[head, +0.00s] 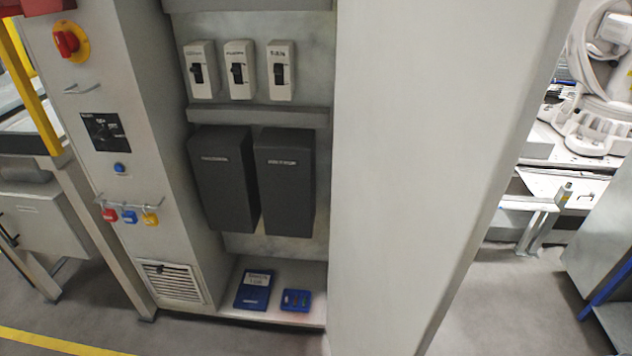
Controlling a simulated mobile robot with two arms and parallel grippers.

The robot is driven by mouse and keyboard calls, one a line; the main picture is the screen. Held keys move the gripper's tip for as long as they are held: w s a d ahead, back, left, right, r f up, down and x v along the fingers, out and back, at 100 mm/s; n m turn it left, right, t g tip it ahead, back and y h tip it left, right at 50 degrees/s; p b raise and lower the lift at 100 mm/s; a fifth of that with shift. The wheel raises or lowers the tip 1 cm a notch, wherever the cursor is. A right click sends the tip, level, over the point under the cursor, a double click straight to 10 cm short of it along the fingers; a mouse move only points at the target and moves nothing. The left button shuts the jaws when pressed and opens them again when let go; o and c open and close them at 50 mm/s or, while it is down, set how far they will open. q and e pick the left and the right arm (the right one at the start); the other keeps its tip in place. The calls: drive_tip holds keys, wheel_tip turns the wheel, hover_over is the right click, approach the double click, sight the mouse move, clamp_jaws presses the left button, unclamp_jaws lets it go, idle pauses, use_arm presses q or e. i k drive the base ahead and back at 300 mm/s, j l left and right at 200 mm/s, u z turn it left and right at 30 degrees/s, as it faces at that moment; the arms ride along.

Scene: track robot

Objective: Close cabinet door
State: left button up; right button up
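The cabinet door (430,170) is a tall pale grey panel in the middle right of the head view. It stands open to the right of the cabinet opening, and its lower end runs out of the picture. The cabinet (157,115) is grey, with its inside exposed. Inside are three breaker switches (240,70), two dark grey boxes (285,182) and a bottom shelf with a blue booklet (254,290) and a small blue tray (296,300). Neither of my grippers shows in this view.
A red rotary switch (67,43) and several coloured padlocks (129,217) are on the cabinet's left side. White machinery (595,80) is at right. Bare floor (500,300) shows right of the door.

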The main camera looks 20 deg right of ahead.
sight(437, 104)
drive_tip(key=k+l, duration=0.1)
drive_tip(key=l, duration=0.3)
drive_tip(key=k+l, duration=0.1)
drive_tip(key=l, duration=0.25)
drive_tip(key=k+l, duration=0.1)
drive_tip(key=l, duration=0.3)
drive_tip(key=k+l, duration=0.1)
drive_tip(key=l, duration=0.3)
